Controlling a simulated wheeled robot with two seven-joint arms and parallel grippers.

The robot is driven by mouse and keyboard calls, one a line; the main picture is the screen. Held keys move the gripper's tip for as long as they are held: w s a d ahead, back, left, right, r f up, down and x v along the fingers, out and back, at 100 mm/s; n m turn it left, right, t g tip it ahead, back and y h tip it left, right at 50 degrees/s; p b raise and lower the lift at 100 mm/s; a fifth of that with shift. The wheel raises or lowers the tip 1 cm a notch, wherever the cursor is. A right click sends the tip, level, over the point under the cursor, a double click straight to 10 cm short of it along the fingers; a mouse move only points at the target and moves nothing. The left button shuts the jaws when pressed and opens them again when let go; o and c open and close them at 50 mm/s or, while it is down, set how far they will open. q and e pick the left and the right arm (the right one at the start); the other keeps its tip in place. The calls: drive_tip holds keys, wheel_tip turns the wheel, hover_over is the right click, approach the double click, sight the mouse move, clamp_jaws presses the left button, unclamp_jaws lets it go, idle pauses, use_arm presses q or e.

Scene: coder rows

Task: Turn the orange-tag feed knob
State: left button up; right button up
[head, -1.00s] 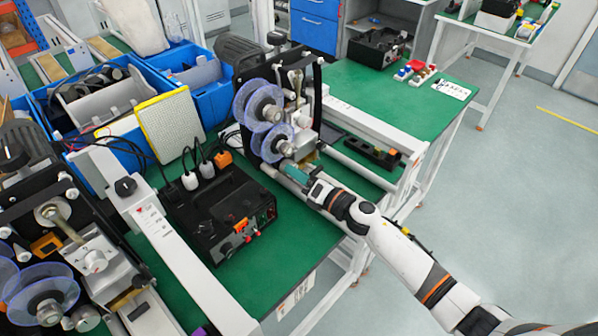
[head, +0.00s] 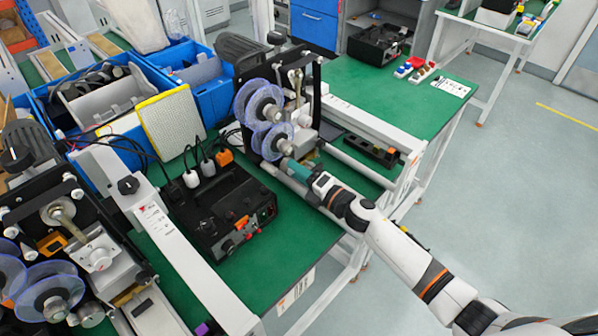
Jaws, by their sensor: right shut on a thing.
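The coder with clear purple-rimmed reels (head: 262,105) stands on the green bench in the middle. My right gripper (head: 289,163) reaches its front from the lower right, just below the lower reel. It is shut on a small grey feed knob (head: 286,148) at the reel's lower right, and the fingers hide part of it. An orange piece (head: 224,157) shows left of this coder, but I cannot tell whether it is the knob's tag. My left gripper is not in view.
A black control box (head: 222,212) with cables sits left of my right arm. A second coder (head: 62,235) is at the left. Blue bins (head: 198,75) stand behind. The floor at the right is clear.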

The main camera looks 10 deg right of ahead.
drive_tip(key=o, duration=1)
drive_tip(key=shift+c, duration=0.2)
drive_tip(key=b+v, duration=0.2)
drive_tip(key=v, duration=1)
